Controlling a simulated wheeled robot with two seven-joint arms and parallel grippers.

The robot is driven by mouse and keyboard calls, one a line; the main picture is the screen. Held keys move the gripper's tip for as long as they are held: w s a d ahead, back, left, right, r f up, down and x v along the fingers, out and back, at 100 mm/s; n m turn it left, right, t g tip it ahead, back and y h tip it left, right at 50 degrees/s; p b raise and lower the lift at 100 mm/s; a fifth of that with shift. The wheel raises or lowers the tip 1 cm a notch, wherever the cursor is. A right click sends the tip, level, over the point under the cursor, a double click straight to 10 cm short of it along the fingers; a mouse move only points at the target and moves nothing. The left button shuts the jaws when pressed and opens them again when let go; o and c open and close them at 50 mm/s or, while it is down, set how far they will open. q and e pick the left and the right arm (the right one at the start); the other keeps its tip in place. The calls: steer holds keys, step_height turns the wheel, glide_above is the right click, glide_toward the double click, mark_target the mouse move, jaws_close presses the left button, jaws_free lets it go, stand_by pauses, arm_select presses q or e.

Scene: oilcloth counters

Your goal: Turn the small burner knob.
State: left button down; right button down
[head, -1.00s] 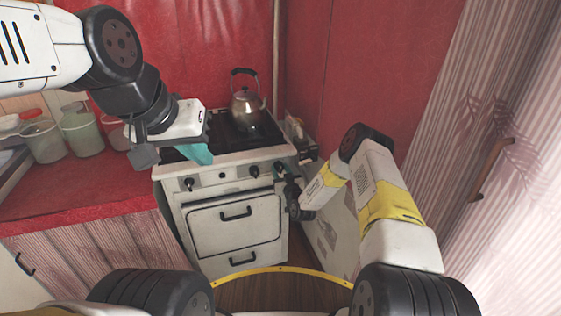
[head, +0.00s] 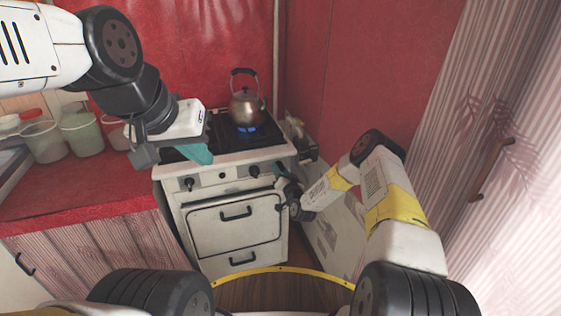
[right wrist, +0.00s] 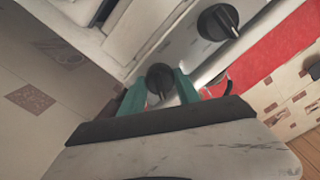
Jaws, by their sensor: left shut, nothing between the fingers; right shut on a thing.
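The white stove (head: 180,218) stands ahead with black knobs on its front panel. My right gripper (head: 280,171) is at the right end of that panel. In the right wrist view, its teal fingers are shut on a black burner knob (right wrist: 160,78), one on each side. Another knob (right wrist: 217,22) is apart from the fingers in that view. In the head view, a middle knob (head: 254,171) and a left knob (head: 189,184) are free. A blue flame (head: 247,129) burns under the kettle. My left gripper (head: 200,155) is shut and empty above the stove's front left.
A metal kettle (head: 246,107) stands on the back of the stovetop. Several jars (head: 82,135) stand on the red counter (head: 75,190) at the left. A red wall is behind, and a tiled panel (head: 330,232) stands right of the stove, close to my right arm.

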steer(key=shift+m, duration=1)
steer(key=c, duration=0.9)
jaws_free()
